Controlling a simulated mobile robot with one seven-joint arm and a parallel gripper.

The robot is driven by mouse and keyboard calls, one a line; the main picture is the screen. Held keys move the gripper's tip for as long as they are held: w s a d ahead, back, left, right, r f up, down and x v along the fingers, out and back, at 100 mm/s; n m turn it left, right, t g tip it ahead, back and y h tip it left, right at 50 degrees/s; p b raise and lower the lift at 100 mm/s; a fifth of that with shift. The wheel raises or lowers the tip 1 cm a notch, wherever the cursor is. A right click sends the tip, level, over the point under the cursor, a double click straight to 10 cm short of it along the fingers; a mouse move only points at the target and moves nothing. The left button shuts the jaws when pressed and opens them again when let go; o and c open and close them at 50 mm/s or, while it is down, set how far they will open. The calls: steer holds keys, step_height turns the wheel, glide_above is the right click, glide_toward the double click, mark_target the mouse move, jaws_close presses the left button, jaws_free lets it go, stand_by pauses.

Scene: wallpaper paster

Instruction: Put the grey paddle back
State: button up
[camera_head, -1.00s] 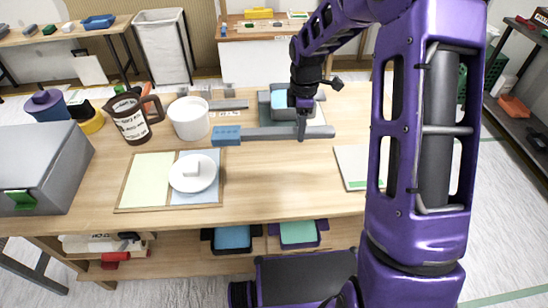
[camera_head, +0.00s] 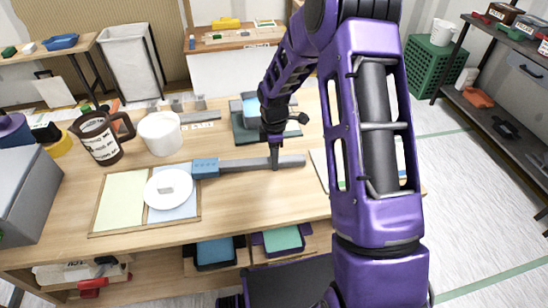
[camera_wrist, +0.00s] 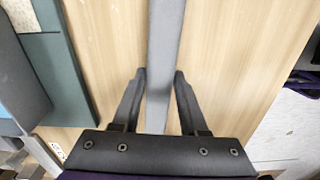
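The grey paddle is a long flat grey bar (camera_head: 240,165) with a blue block (camera_head: 205,168) at its left end. It lies level across the middle of the workbench in the head view; I cannot tell whether it touches the top. My gripper (camera_head: 274,160) points down over its right part. In the wrist view my gripper's fingers (camera_wrist: 160,76) stand on both sides of the grey bar (camera_wrist: 165,40), close against it, and appear shut on it. The bar runs on out of the top of that view.
A white plate (camera_head: 168,187) on a two-colour board (camera_head: 124,200) lies front left. A white cup (camera_head: 160,133) and brown jug (camera_head: 98,138) stand behind. A dark green tray (camera_head: 243,133) lies behind the paddle. Bare wood (camera_head: 250,200) lies in front.

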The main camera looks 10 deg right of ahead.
steer(key=o, duration=0.4)
